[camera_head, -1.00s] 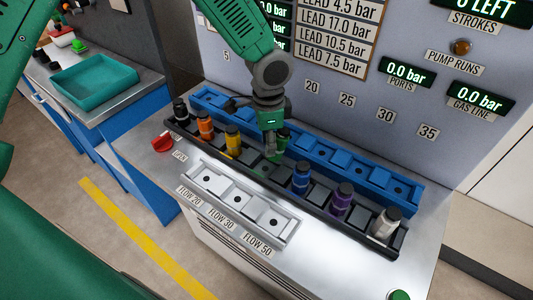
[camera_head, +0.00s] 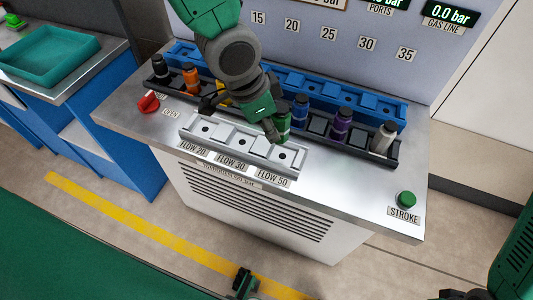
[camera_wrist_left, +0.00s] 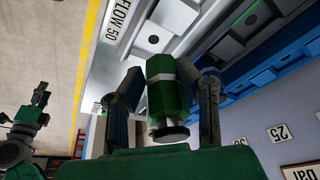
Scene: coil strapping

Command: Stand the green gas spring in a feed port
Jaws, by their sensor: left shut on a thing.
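My left gripper (camera_head: 275,126) is shut on the green gas spring (camera_head: 284,122), roughly upright, near the right end of the white port block in the head view. In the left wrist view the spring (camera_wrist_left: 162,98) sits between both fingers, dark cap toward the camera. The white block (camera_head: 228,156) has ports labelled FLOW 20, FLOW 30 and FLOW 50. The FLOW 50 port hole (camera_head: 283,156) is visible and empty; I cannot tell the spring's exact height. Part of my right arm (camera_head: 516,258) shows at lower right; its jaw state is unclear.
The black rack (camera_head: 318,138) holds black, orange, yellow, blue, purple and white springs close behind the gripper. A blue rack (camera_head: 389,110) runs along the wall. A red knob (camera_head: 148,103) is at left, a green STROKE button (camera_head: 406,199) at right.

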